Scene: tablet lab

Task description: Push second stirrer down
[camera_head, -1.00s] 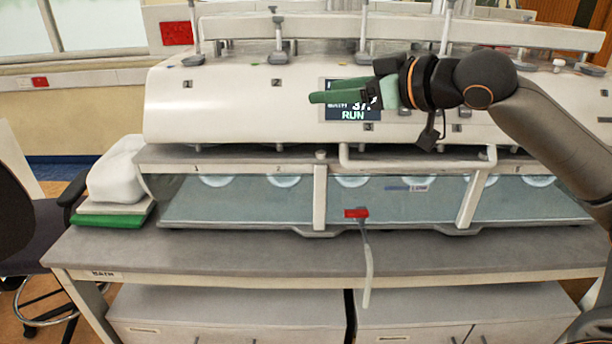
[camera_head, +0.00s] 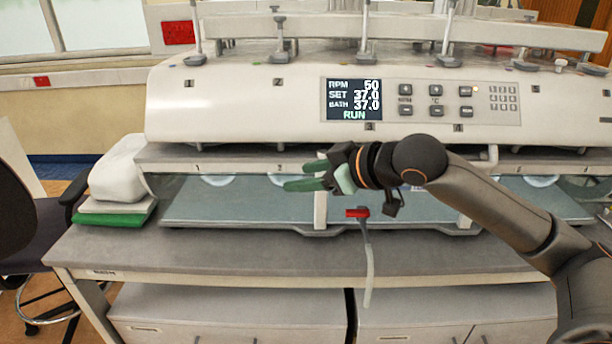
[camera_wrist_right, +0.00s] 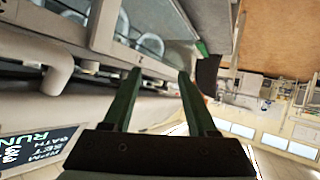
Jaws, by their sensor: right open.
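The second stirrer (camera_head: 279,40) is a thin upright grey shaft with a dark foot on top of the white dissolution machine (camera_head: 230,100), above the label 2. My right gripper (camera_head: 303,176) has green fingers, spread apart and empty. In the head view it shows well below the second stirrer and a little to its right, over the front of the glass bath. In the right wrist view the two green fingers (camera_wrist_right: 155,78) are apart with nothing between them. The second stirrer is not clear in that view. My left gripper is not in view.
Other stirrer shafts (camera_head: 195,35) stand along the machine top. The control screen (camera_head: 352,99) reads RUN. The glass bath (camera_head: 240,205) lies below the housing. A red-ended grey tube (camera_head: 368,265) hangs over the bench edge. The grey bench front (camera_head: 200,250) is clear.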

